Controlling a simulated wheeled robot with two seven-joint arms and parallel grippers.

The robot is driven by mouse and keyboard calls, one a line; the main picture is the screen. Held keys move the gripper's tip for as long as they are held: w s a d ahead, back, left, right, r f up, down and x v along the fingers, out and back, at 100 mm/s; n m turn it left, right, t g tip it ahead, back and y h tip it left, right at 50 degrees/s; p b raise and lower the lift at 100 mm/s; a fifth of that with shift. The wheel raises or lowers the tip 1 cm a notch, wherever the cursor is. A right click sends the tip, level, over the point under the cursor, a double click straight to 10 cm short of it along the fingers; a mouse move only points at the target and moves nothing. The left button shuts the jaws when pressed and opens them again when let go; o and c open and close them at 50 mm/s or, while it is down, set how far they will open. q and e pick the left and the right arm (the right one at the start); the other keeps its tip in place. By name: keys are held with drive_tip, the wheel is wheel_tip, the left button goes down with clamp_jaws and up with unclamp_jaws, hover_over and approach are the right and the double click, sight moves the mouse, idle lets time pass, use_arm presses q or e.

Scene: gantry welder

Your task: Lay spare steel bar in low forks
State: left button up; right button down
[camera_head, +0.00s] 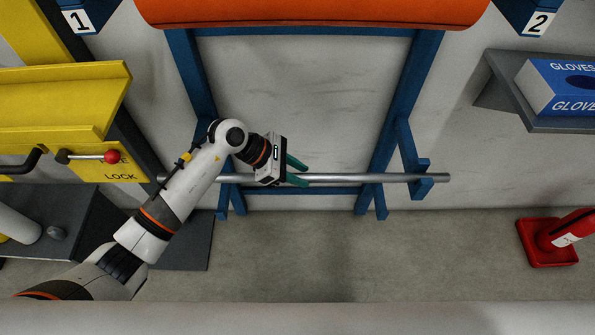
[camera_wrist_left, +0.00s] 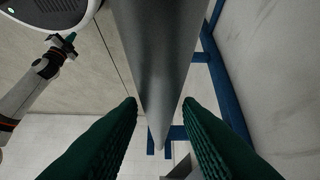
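The steel bar (camera_head: 350,178) is a long grey rod, lying level across the lower part of a blue frame. My left gripper (camera_head: 298,171) is at the bar's middle, its green fingers on either side of it. In the left wrist view the bar (camera_wrist_left: 160,60) runs between the fingers (camera_wrist_left: 160,104), with a gap on each side. The bar crosses in front of the low blue fork (camera_head: 420,164) at the right; I cannot tell whether it rests there. The left fork is partly hidden by my arm. My right gripper (camera_wrist_left: 64,42) shows small in the left wrist view, its opening unclear.
An orange roll (camera_head: 310,12) lies across the top of the blue frame (camera_head: 405,90). A yellow panel (camera_head: 60,100) with a red-knobbed lever (camera_head: 111,157) is at left. A glove box (camera_head: 565,85) on a shelf and a red floor stand (camera_head: 548,255) are at right. The middle floor is clear.

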use_arm(q)
drive_tip(key=o, duration=0.3)
drive_tip(key=shift+f, duration=0.1)
drive_tip(key=b+v, duration=0.1)
drive_tip(key=v, duration=1.1)
